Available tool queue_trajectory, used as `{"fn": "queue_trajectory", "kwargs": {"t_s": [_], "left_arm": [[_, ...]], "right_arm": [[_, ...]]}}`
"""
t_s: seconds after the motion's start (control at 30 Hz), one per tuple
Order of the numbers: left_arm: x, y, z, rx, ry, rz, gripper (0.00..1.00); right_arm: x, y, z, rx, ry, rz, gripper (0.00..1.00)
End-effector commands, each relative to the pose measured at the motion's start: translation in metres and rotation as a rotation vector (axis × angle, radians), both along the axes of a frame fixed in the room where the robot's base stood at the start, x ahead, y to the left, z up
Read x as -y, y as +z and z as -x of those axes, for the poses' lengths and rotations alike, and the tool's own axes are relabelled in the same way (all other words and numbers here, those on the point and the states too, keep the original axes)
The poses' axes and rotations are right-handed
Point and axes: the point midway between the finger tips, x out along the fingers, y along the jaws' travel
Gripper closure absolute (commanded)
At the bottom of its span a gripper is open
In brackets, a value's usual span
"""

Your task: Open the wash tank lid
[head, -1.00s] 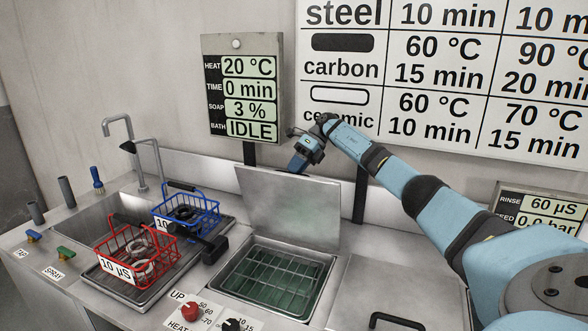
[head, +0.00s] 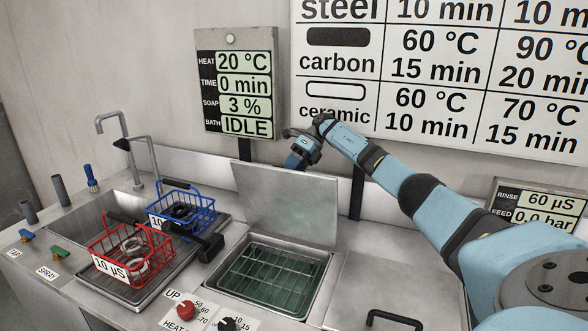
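The wash tank lid (head: 285,205) is a flat grey metal plate. It stands raised, nearly upright, at the back edge of the wash tank (head: 272,275). The tank is open, with a wire rack and greenish liquid showing inside. My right arm reaches in from the right, and my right gripper (head: 298,160) is behind the lid's top edge. Its fingertips are hidden by the lid, so I cannot tell whether they touch it or are open. My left gripper is not in view.
A red basket (head: 130,255) and a blue basket (head: 182,212) stand on the tray at left by the sink. Control knobs (head: 187,310) sit in front of the tank. A closed cover with a black handle (head: 395,320) lies to the right. The bath display (head: 245,126) reads IDLE.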

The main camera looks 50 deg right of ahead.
Motion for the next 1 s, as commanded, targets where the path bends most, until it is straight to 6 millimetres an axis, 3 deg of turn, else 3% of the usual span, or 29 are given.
{"fn": "queue_trajectory", "kwargs": {"t_s": [0.3,0.47,1.0], "left_arm": [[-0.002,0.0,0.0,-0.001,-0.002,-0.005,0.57],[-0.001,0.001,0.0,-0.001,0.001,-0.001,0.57],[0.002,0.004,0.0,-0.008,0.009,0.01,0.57]], "right_arm": [[0.001,0.002,0.0,0.002,-0.002,0.0,0.58],[0.001,0.017,-0.001,0.006,-0.002,0.0,0.58],[-0.001,0.148,0.0,0.007,0.0,0.0,0.58]]}}
